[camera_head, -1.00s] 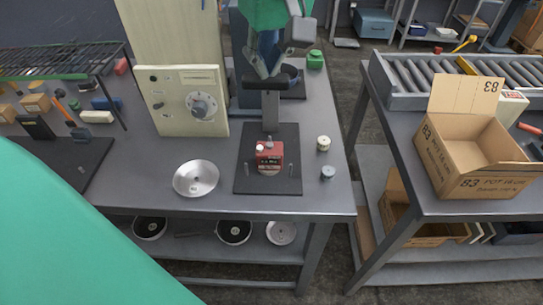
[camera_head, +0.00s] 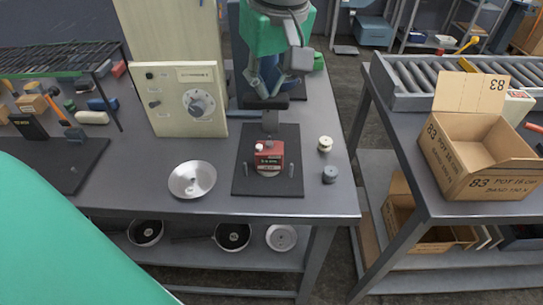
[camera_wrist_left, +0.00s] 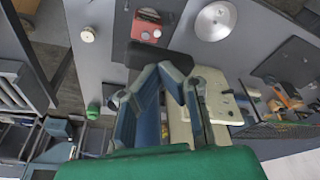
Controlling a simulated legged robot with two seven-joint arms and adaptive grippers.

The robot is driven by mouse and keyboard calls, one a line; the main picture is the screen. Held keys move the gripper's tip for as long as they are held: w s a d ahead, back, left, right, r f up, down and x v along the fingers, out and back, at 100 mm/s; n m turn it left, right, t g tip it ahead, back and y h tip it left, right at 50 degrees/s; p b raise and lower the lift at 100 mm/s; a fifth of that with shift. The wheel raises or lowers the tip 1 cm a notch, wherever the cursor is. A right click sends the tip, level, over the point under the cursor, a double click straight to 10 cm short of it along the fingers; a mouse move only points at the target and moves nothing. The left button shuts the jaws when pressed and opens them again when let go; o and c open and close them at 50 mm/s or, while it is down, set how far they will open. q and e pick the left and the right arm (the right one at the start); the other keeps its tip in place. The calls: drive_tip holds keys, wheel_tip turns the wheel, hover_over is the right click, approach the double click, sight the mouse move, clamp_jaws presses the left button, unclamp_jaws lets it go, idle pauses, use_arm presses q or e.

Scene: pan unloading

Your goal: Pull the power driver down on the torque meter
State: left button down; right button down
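The torque meter (camera_head: 269,157), a small red box with a white knob, stands on a black plate (camera_head: 268,187) on the bench; it also shows in the wrist view (camera_wrist_left: 147,27). Above and behind it is a dark upright piece with a crossbar (camera_head: 271,103), which I take for the power driver; the wrist view shows it as a dark block (camera_wrist_left: 158,58). My left gripper (camera_head: 266,92) reaches down onto it from behind. Its blue fingers (camera_wrist_left: 161,72) come close together at the dark block and appear shut on it. The contact itself is partly hidden. My right gripper is not in view.
A cream control box with a dial (camera_head: 186,100) stands left of the plate. A metal bowl (camera_head: 192,180) lies in front of it. Two small spools (camera_head: 325,144) (camera_head: 329,174) stand to the right. An open cardboard box (camera_head: 480,150) is on the right table.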

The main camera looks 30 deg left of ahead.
use_arm(q)
drive_tip(key=s+d+b+x, duration=0.1)
drive_tip(key=b+x, duration=0.4)
drive_tip(key=x, duration=0.3)
drive_tip(key=shift+d+f, duration=0.35)
drive_tip(key=shift+f, duration=0.05)
idle(0.6)
drive_tip(key=shift+r, duration=0.15)
idle(0.4)
drive_tip(key=shift+s+f+p, duration=0.1)
drive_tip(key=shift+f+p, duration=0.2)
drive_tip(key=shift+p, duration=0.1)
idle(0.7)
drive_tip(key=shift+p, duration=0.3)
drive_tip(key=w+a+p+v, duration=0.1)
drive_tip(key=a+p+v, duration=0.1)
drive_tip(key=p+v, duration=0.6)
drive_tip(key=w+a+r+p+v, duration=0.1)
drive_tip(key=a+p+v, duration=0.1)
drive_tip(key=p+v, duration=0.7)
drive_tip(key=shift+w+a+v, duration=0.3)
drive_tip(key=shift+a+v, duration=0.1)
drive_tip(key=shift+v, duration=2.25)
